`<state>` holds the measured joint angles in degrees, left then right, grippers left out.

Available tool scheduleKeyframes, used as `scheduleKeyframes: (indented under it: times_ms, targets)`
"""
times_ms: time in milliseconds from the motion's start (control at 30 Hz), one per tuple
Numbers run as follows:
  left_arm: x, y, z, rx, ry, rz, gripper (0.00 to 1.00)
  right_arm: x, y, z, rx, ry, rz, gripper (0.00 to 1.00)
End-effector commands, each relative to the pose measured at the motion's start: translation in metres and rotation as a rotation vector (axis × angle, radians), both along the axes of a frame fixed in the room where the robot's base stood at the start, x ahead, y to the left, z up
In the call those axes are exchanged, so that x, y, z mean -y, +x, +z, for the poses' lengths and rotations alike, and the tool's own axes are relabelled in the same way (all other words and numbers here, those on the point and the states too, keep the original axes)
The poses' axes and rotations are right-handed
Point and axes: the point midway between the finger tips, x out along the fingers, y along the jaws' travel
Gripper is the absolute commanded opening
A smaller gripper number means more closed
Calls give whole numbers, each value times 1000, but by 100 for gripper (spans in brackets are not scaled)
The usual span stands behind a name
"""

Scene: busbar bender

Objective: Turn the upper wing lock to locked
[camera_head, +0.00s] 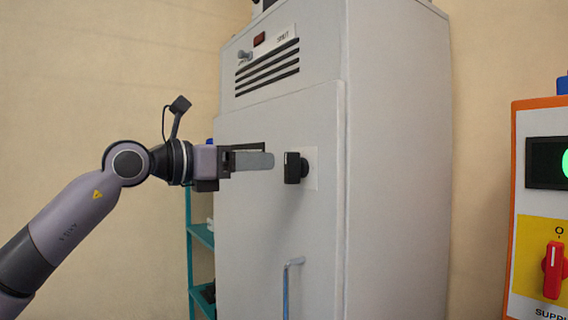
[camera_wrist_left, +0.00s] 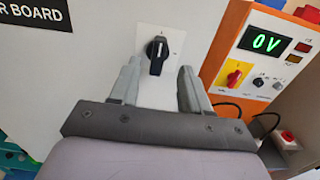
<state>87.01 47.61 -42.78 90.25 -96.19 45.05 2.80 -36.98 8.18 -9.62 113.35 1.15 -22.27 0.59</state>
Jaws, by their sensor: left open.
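A black wing knob (camera_head: 293,168) sits on a white plate on the grey cabinet's front (camera_head: 245,220). In the left wrist view the knob (camera_wrist_left: 157,55) stands nearly upright, with a white mark on its wing. My left gripper (camera_head: 270,160) is open and empty. Its fingertips point at the knob, just left of it in the head view. In the left wrist view the knob appears between the two open fingers (camera_wrist_left: 158,72), slightly beyond their tips. I see no contact. The plate's markings are too small to read. My right gripper is not in view.
A blue-grey handle (camera_head: 286,285) is lower down. An orange-framed panel (camera_head: 540,125) with a red switch (camera_head: 554,268) stands at right. A teal shelf (camera_head: 201,236) is at left.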

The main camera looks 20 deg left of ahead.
Motion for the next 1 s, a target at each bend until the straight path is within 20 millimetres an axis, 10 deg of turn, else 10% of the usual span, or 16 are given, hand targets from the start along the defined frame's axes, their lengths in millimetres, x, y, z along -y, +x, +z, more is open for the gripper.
scheduleKeyframes:
  times_ms: [867,1000]
  targets:
    - [42,56,1,3,4,5,47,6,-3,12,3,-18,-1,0]
    - [42,55,1,2,3,4,4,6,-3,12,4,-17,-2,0]
